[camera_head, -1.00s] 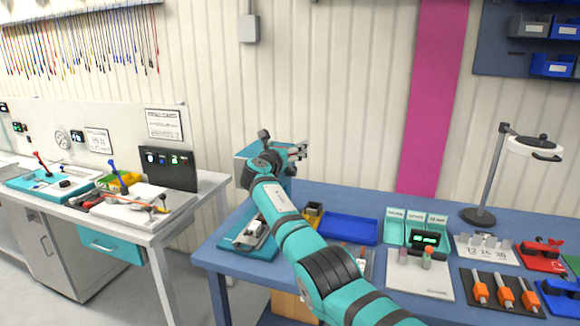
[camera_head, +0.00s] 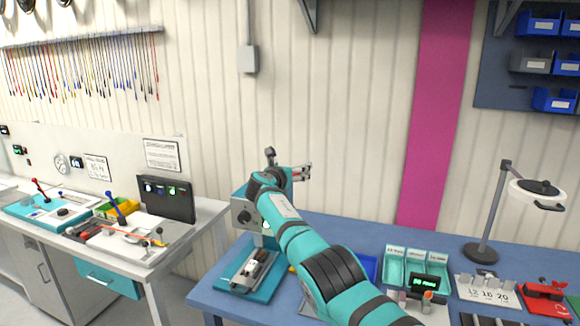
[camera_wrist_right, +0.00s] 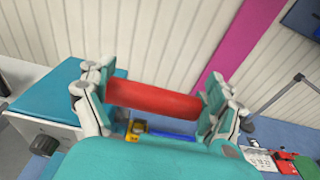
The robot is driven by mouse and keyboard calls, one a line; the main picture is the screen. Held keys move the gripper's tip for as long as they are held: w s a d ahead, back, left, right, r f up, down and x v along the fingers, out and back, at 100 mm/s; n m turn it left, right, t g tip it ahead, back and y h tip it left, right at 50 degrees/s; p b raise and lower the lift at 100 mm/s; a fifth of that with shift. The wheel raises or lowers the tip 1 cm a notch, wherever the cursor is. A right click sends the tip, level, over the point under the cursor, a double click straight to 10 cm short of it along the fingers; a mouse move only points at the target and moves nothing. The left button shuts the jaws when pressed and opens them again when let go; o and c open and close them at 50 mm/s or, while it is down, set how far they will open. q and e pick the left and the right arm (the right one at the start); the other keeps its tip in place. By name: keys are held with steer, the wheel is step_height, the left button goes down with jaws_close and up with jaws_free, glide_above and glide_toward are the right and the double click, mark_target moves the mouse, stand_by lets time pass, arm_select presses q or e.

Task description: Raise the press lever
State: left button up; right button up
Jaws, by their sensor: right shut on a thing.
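The press stands at the left end of the blue bench. Its grey and teal head (camera_head: 241,214) shows left of my arm, and its teal base (camera_head: 270,283) with a metal fixture lies below. In the wrist view the press's teal top (camera_wrist_right: 62,95) is at the left. The red lever handle (camera_wrist_right: 160,101) lies across between the fingers of my right gripper (camera_wrist_right: 152,97), which is shut on it. In the head view my right gripper (camera_head: 300,173) is beside the top of the press; my wrist and arm hide much of the press. My left gripper is not in view.
A blue tray (camera_head: 371,268), partly behind my arm, teal bins (camera_head: 416,262) and a lamp (camera_head: 484,252) stand to the right on the bench. A second bench (camera_head: 150,250) with fixtures is at the left. The wall above the press is clear.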

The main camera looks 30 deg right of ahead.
steer(key=shift+s+d+f, duration=0.15)
steer(key=shift+f, duration=0.6)
steer(key=o, duration=1.4)
steer(key=shift+s, duration=0.1)
steer(key=shift+w+f, duration=0.1)
steer(key=shift+w, duration=0.25)
steer(key=v, duration=0.4)
steer(key=r+v, duration=0.1)
steer(key=v, duration=0.7)
steer(key=shift+s+r, duration=0.2)
